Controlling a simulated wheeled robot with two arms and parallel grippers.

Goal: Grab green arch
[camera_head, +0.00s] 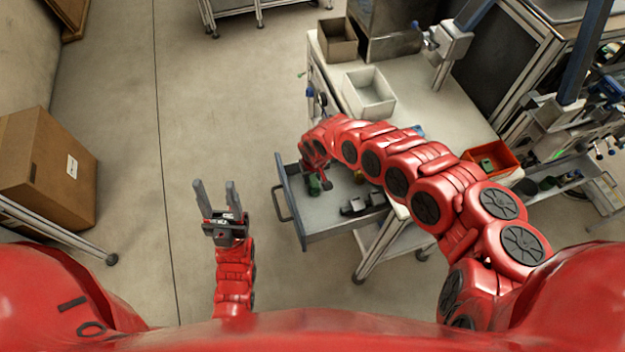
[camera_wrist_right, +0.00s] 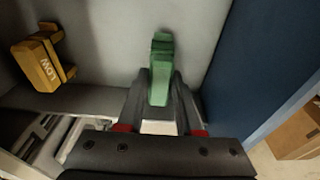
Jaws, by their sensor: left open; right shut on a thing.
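The green arch (camera_wrist_right: 160,62) is between the fingers of my right gripper (camera_wrist_right: 161,88) in the right wrist view, seen end-on. My right gripper is shut on it, inside or just over the open grey drawer (camera_head: 318,233). In the head view a bit of green (camera_head: 314,186) shows at the end of my right arm, with the fingers mostly hidden by the arm. My left gripper (camera_head: 216,186) is open and empty, over the floor to the left of the drawer.
A yellow piece marked LOW (camera_wrist_right: 43,64) lies in the drawer, left of the arch in the wrist view. Dark parts (camera_head: 362,204) lie at the drawer's right. On the bench are a white bin (camera_head: 369,94) and a red bin (camera_head: 504,156).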

